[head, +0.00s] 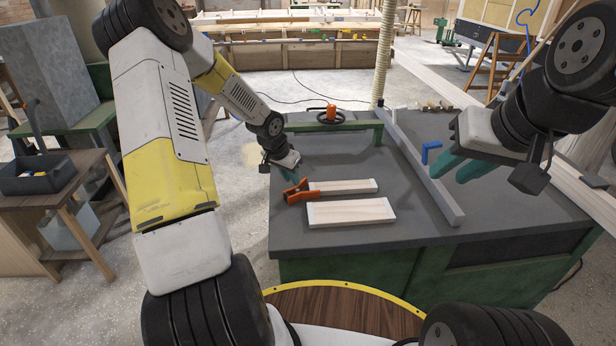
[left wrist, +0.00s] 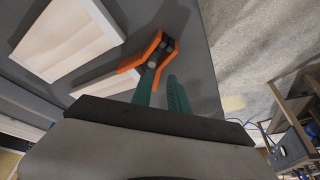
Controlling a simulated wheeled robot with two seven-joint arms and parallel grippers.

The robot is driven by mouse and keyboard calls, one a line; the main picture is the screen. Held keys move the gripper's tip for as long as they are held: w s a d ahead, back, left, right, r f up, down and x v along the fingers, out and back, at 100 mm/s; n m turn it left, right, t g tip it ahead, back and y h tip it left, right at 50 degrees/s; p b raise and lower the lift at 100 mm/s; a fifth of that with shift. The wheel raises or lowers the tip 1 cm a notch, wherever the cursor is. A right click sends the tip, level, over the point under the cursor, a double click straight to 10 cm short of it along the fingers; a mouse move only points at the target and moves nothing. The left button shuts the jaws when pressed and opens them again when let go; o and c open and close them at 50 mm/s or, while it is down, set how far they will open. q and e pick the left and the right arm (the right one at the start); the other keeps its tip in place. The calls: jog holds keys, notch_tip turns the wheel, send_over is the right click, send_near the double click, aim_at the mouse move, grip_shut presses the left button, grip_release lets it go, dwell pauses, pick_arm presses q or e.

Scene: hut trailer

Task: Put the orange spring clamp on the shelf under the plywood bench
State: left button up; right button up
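The orange spring clamp (head: 298,191) lies on the grey top of the green workbench, at its left edge beside two pale boards. My left gripper (head: 289,174) is just above and behind it, fingers pointing down at it. In the left wrist view, the green fingers (left wrist: 163,88) are apart. The clamp (left wrist: 148,54) is at their tips, not visibly pinched; one finger overlaps it. My right gripper (head: 447,173) is empty over the bench's right part, fingers slightly apart.
A dark tray (head: 38,177) sits on the wooden bench, and a pale object (head: 72,225) is below it. Boards (head: 350,212) lie right of the clamp. A long grey bar (head: 425,172) and a blue clamp (head: 430,152) are farther right. Floor is open between the benches.

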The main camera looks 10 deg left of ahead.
aim_at(296, 189)
pick_arm(q)
jog(key=x, duration=0.4)
jog(key=shift+w+d+f, duration=0.2)
jog(key=shift+d+f, duration=0.05)
jog(key=shift+f, duration=0.05)
grip_shut()
